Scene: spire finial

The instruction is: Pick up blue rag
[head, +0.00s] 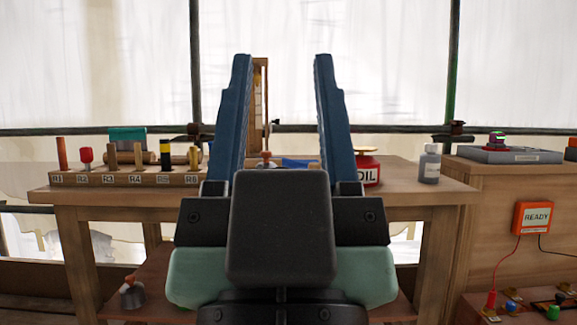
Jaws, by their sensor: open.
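My gripper (282,60) stands large in the middle of the head view, its two blue fingers apart with nothing between them that I can see held. A small patch of blue (299,163) shows between the fingers, on the wooden table beyond. It looks like the blue rag, but my gripper hides much of it and its full shape cannot be told. The patch appears apart from the fingers.
A rack (125,179) with labelled slots holds several tools at the table's left. A red OIL can (367,168) and a grey bottle (429,165) stand to the right. A wooden cabinet (510,185) bears a grey device (510,154). A tall wooden frame (260,100) rises behind.

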